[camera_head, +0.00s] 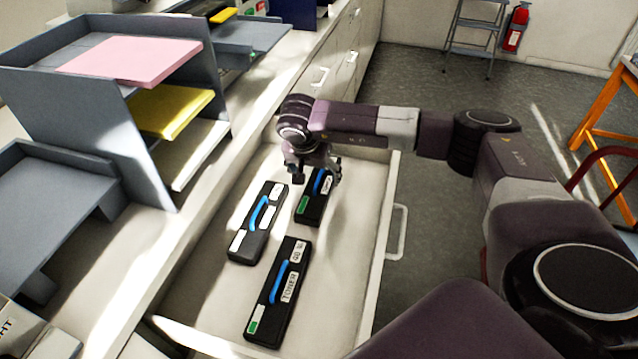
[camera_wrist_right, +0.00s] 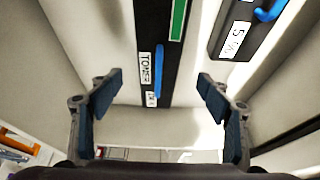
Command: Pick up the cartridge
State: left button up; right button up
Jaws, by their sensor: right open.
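Three black toner cartridges with blue handles and pale labels lie in an open white drawer (camera_head: 345,250). The far cartridge (camera_head: 308,210) has a green label at its near end. My right gripper (camera_head: 317,178) is open above its far part and hides some of it. In the right wrist view, a black cartridge (camera_wrist_right: 150,30) with a green label runs between the spread fingers (camera_wrist_right: 160,97), apart from both. The left cartridge (camera_head: 245,244) has white labels. The near cartridge (camera_head: 265,312) reads "TONER" and has a green label. My left gripper is not in view.
The drawer walls surround the cartridges, with a handle (camera_head: 397,232) on its front. On the counter at left stands a grey tray rack (camera_head: 85,120) with pink (camera_head: 130,58) and yellow (camera_head: 172,110) stacks. The drawer floor around the cartridges is clear.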

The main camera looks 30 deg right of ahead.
aim_at(318, 181)
jog(key=p+x, duration=0.1)
jog(key=x, duration=0.2)
jog(key=shift+s+d+f+p, duration=0.1)
jog(key=shift+s+p, duration=0.05)
jog(key=shift+p, duration=0.25)
jog(key=x, duration=0.2)
jog(key=shift+f, duration=0.35)
jog(key=shift+w+d, duration=0.1)
jog(key=shift+w, duration=0.1)
jog(key=c, duration=1.5)
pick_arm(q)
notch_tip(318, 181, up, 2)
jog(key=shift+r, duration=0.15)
pick_arm(e)
jog(key=shift+c, duration=0.9)
jog(key=shift+r, duration=0.1)
